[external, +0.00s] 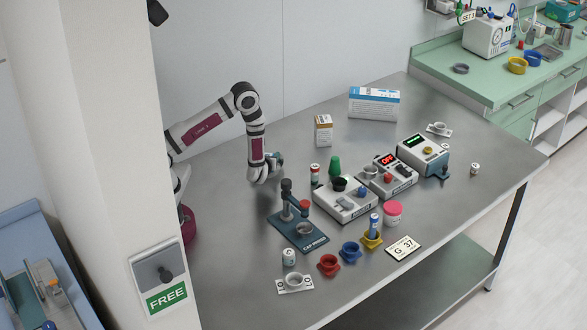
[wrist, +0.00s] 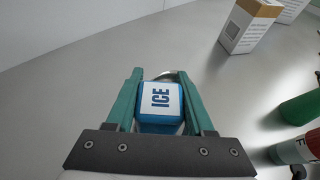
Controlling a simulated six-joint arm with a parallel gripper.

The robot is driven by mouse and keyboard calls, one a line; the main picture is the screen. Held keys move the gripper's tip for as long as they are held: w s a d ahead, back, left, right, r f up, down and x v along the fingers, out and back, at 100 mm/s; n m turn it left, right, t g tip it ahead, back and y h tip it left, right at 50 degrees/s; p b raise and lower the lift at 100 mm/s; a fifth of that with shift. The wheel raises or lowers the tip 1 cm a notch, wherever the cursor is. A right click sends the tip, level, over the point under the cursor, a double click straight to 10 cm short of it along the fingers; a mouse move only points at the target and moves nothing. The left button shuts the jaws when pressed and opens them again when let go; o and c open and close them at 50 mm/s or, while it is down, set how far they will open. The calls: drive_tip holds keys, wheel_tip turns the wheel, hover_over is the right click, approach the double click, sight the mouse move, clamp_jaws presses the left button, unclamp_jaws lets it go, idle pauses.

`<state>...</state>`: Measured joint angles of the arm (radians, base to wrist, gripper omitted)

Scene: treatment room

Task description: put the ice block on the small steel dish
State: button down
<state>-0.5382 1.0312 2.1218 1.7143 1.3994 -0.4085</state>
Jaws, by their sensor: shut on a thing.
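The ice block (wrist: 161,98) is a blue block with a white top marked ICE. In the wrist view it sits between the two teal fingers of my gripper (wrist: 160,76), which is shut on it. A shiny curved rim (wrist: 172,73), which looks like the small steel dish, shows just beyond the block between the fingertips. The block hides most of it, and I cannot tell whether they touch. In the external view my gripper (external: 274,162) is low over the left back part of the table, where block and dish are too small to make out clearly.
A brown and white carton (external: 323,131) stands to the right of my gripper. A teal stand (external: 287,208) is in front. The steel table (external: 225,230) is bare at left.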

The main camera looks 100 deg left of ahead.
drive_tip(key=shift+c, duration=1.4)
unclamp_jaws()
